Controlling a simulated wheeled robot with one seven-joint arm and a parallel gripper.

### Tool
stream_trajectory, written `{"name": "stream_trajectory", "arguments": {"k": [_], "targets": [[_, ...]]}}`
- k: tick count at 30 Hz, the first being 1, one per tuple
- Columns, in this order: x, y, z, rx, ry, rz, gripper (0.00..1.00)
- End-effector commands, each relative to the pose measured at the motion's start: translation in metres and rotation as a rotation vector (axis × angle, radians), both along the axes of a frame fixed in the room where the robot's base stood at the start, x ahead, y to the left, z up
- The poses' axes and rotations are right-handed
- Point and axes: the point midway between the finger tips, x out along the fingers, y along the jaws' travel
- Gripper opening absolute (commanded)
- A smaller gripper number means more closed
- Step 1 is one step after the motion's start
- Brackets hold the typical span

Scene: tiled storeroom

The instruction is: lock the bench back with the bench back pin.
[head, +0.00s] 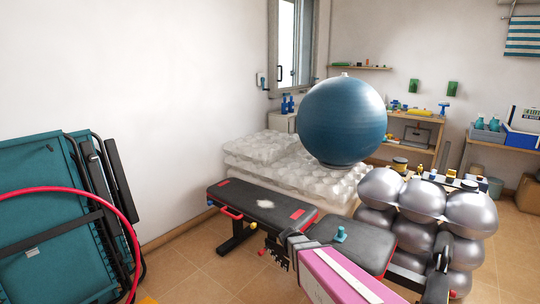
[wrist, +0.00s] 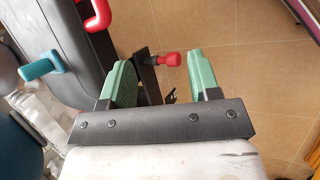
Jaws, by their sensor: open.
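The bench (head: 285,210) has black pads with red trim and stands low in the middle of the head view. Its black frame also shows at the upper left of the wrist view (wrist: 88,50). A red-knobbed pin (wrist: 170,58), which looks like the bench back pin, sticks out sideways from a black bracket. My gripper (wrist: 160,62) is open, its green fingers on either side of the red knob in the picture. I cannot tell whether they touch it or how deep it sits between them. I cannot make out my gripper clearly in the head view.
A teal knob (wrist: 40,66) and a red handle (wrist: 98,16) lie left of the fingers. Silver balls (head: 420,200) are stacked right of the bench. A blue ball (head: 342,120) rests on wrapped stacks (head: 265,155) behind. Folded teal panels (head: 60,220) stand left. Tiled floor is clear left of the bench.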

Motion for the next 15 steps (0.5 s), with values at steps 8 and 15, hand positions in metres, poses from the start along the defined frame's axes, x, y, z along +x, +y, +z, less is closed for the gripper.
{"name": "stream_trajectory", "arguments": {"k": [8, 15], "targets": [[-0.079, -0.024, 0.067, 0.412, -0.146, -0.563, 0.56], [-0.093, -0.023, 0.085, 0.538, -0.176, -0.738, 0.56]]}}
